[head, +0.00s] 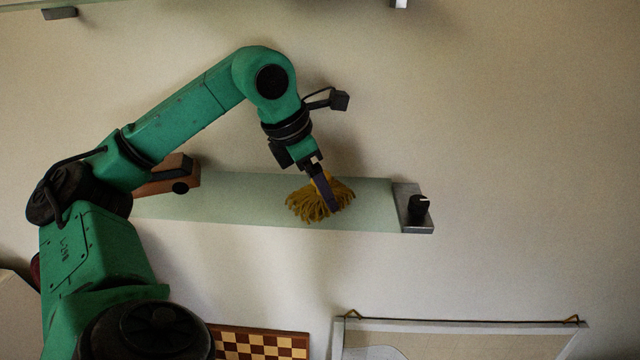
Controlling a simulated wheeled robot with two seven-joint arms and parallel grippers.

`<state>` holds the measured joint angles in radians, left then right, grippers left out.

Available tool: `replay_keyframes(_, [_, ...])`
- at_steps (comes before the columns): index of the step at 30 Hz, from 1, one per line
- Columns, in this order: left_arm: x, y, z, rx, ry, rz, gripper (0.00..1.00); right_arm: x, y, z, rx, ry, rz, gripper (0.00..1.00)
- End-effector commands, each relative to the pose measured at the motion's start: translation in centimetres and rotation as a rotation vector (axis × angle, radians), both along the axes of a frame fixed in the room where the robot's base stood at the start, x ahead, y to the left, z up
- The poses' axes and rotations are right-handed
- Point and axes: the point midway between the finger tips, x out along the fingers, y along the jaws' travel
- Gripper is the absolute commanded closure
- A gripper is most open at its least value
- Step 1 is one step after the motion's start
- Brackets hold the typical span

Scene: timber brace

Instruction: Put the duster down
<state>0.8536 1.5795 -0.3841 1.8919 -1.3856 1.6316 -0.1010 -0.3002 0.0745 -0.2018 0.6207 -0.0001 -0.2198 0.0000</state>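The duster (304,204), a mop-like head of yellow-brown strands, is over the pale glass shelf (235,200), right of its middle. Its strands spread over the shelf surface and appear to touch it. My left gripper (328,192) points down at the duster from above, with a finger lying against the strands. It appears closed on the duster; the handle is mostly hidden by the gripper. My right gripper is not in view.
A grey metal bracket (408,192) with a black knob (419,207) holds the shelf's right end. A brown wooden block (180,175) is at the left end, partly behind my arm. A chessboard (260,345) and a framed panel (460,340) are below.

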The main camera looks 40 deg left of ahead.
Motion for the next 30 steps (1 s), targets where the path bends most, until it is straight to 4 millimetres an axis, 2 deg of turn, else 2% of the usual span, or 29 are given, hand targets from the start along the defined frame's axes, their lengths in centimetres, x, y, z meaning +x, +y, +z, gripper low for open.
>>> replay_keyframes(1, [0.0,0.0,-0.2,0.000,0.000,0.000,0.11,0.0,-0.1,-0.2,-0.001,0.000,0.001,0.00])
replay_keyframes(2, [0.0,0.0,-0.1,0.000,0.000,0.000,0.00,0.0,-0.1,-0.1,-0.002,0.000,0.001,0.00])
replay_keyframes(14, [0.0,0.0,0.2,0.000,0.001,0.000,0.00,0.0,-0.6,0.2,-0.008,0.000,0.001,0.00])
replay_keyframes(17, [-0.2,0.1,0.9,0.000,-0.001,0.000,0.00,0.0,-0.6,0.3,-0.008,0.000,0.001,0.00])
replay_keyframes(23, [-1.5,0.7,4.9,-0.002,-0.002,0.000,0.00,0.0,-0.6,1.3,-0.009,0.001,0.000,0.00])
replay_keyframes(24, [-2.0,0.9,4.8,0.000,-0.002,0.001,0.00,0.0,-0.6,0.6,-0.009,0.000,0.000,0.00])
replay_keyframes(25, [-2.6,1.3,3.9,0.002,0.000,0.005,0.00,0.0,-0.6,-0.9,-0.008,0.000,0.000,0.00])
replay_keyframes(30, [-5.5,2.5,3.7,0.003,0.000,0.007,0.00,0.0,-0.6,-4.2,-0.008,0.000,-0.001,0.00])
